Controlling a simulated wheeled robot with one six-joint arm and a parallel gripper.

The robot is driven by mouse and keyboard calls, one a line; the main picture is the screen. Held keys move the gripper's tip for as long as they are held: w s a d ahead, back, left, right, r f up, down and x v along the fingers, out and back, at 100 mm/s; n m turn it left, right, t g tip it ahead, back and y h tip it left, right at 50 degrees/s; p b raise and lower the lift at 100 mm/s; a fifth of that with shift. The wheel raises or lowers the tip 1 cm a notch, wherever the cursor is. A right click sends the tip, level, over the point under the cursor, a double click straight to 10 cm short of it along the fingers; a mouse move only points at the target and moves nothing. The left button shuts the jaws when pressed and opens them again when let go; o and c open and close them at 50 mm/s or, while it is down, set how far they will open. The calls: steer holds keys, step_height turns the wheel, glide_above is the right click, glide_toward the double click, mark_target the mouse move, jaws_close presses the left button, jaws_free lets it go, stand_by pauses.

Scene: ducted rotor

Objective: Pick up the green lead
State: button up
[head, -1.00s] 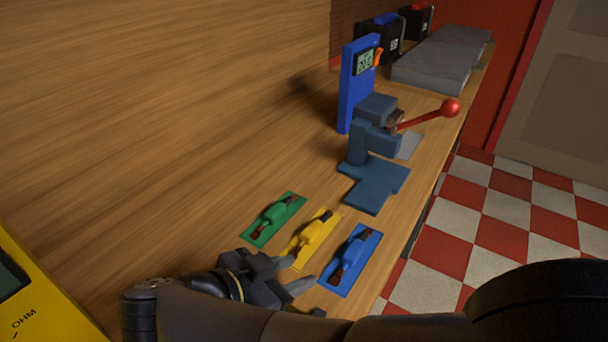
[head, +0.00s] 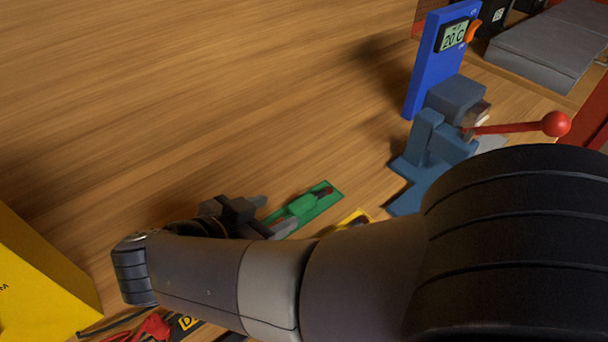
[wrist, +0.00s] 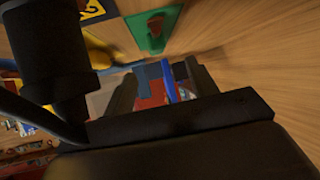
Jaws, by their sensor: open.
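The green lead (head: 303,205) lies on its green plate on the wooden bench, in the lower middle of the head view. Its green body has dark reddish-brown ends. My gripper (head: 268,214) is open, just left of the lead's near end, with its fingers pointing towards it. Nothing shows between the fingers. In the wrist view part of the green plate (wrist: 150,28) shows at the top, beyond the open fingers (wrist: 162,82). The near end of the plate is partly hidden by my gripper in the head view.
A yellow plate (head: 354,217) peeks out behind my arm, close right of the green one. A blue-grey press (head: 430,150) with a red-knobbed lever and a blue thermometer (head: 437,65) stand further right. A yellow meter (head: 40,285) is lower left. The bench behind is clear.

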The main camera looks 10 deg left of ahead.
mark_target(302, 202)
steer(key=b+x, duration=0.1)
steer(key=x, duration=0.6)
steer(key=shift+w+d+f, duration=0.1)
steer(key=shift+d, duration=0.2)
steer(key=shift+c, duration=0.2)
jaws_close()
